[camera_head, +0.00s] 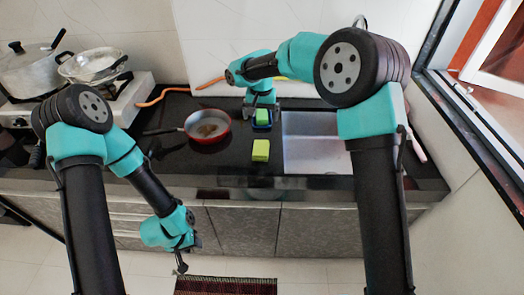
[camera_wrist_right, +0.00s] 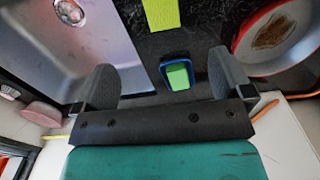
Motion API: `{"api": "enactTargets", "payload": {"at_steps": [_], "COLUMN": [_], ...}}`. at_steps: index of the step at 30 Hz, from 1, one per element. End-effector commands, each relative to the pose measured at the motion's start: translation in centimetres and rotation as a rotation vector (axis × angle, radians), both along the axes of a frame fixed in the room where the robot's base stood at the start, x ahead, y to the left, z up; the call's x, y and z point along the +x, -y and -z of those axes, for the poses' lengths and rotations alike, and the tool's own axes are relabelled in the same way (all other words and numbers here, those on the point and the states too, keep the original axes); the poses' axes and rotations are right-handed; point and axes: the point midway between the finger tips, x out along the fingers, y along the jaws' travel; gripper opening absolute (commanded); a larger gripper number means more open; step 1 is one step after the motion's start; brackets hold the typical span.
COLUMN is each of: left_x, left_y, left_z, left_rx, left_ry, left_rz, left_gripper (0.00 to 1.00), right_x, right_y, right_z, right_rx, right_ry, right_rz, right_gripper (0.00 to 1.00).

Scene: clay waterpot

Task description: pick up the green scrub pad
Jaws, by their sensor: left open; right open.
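The green scrub pad (camera_head: 262,115) sits in a small blue holder (camera_head: 262,126) on the dark counter, left of the sink. In the right wrist view the pad (camera_wrist_right: 178,76) lies inside the blue holder (camera_wrist_right: 163,60), between my two fingers but nearer the palm. My right gripper (camera_head: 263,107) is open and empty above the holder; its spread fingers (camera_wrist_right: 162,65) also show in the wrist view. I cannot tell its exact height. My left gripper (camera_head: 183,262) is open, hanging low in front of the cabinets, far from the pad.
A yellow-green sponge (camera_head: 260,150) lies on the counter in front of the holder. A red frying pan (camera_head: 208,126) stands to the left, the sink (camera_head: 312,150) to the right. A stove (camera_head: 120,98) with pots is at far left. An orange hose (camera_head: 165,92) runs behind.

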Motion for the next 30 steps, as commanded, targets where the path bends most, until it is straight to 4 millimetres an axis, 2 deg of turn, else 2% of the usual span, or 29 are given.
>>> {"api": "enactTargets", "payload": {"at_steps": [4,8,24,30], "left_x": [0.0,0.0,0.0,0.0], "left_y": [0.0,0.0,0.0,0.0], "left_z": [0.0,0.0,0.0,0.0], "left_rx": [0.000,0.000,0.000,0.000], "left_ry": [0.000,0.000,0.000,0.000], "left_rz": [0.000,0.000,0.000,0.000], "left_gripper": [0.43,0.43,0.43,0.43], "right_x": [0.0,0.0,-0.1,-0.1], "right_y": [0.0,0.0,0.0,0.0], "right_z": [0.3,1.6,10.6,12.2], "right_rx": [0.000,-0.001,-0.001,0.001], "right_ry": [0.000,-0.001,-0.002,0.000], "right_rz": [0.000,0.000,0.000,0.001], "right_gripper": [0.98,0.98,0.98,0.98]}}
